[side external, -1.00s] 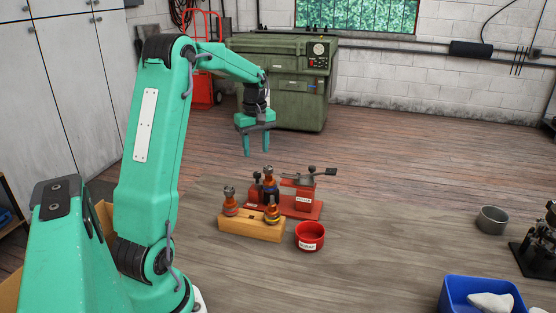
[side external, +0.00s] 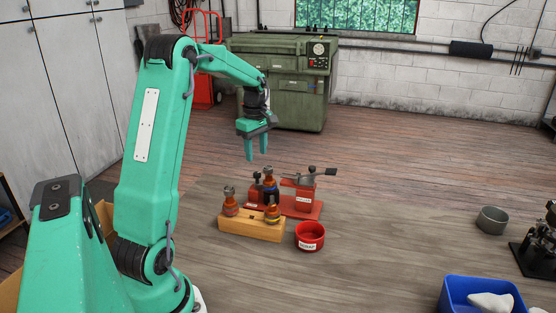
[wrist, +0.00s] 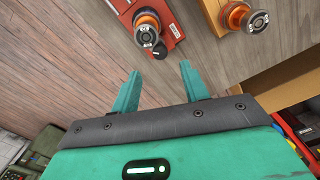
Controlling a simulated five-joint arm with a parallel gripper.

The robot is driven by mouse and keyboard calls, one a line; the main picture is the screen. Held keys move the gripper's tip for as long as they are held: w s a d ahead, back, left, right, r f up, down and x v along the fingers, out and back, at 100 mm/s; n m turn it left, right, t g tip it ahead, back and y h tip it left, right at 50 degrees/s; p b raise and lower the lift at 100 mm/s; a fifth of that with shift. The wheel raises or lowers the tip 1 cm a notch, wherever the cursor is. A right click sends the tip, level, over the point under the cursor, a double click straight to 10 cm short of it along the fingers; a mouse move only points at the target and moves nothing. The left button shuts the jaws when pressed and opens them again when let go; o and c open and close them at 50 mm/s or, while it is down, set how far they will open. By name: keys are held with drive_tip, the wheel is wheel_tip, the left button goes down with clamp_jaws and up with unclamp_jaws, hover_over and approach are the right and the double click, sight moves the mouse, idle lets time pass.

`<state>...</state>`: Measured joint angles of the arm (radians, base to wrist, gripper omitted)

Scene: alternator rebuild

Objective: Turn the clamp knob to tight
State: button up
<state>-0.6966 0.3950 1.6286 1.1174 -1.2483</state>
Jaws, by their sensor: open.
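The red clamp fixture (side external: 302,207) stands on the wooden bench beyond a wooden block, with a copper-wound part (side external: 269,184) upright at its left end. A small dark knob (side external: 257,176) shows beside that part. In the wrist view, a black knob with a pale mark (wrist: 159,50) sits next to the copper-wound part (wrist: 147,24), at the end of the red fixture (wrist: 168,14). My gripper (side external: 257,154) is open and empty, above the fixture's left end and apart from it. In the wrist view its fingers (wrist: 160,72) point toward the knob. I cannot read the knob's setting.
A wooden block (side external: 240,230) holding two copper-wound parts stands in front of the fixture. A red labelled bowl (side external: 310,238) is to its right. A grey cup (side external: 492,220) and a blue bin (side external: 450,292) are farther right. The bench between is clear.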

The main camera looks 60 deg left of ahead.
sight(257, 173)
drive_tip(key=shift+f, duration=3.45)
drive_tip(key=shift+c, duration=0.5)
clamp_jaws()
drive_tip(key=shift+m, duration=1.5)
drive_tip(key=shift+o, duration=0.5)
unclamp_jaws()
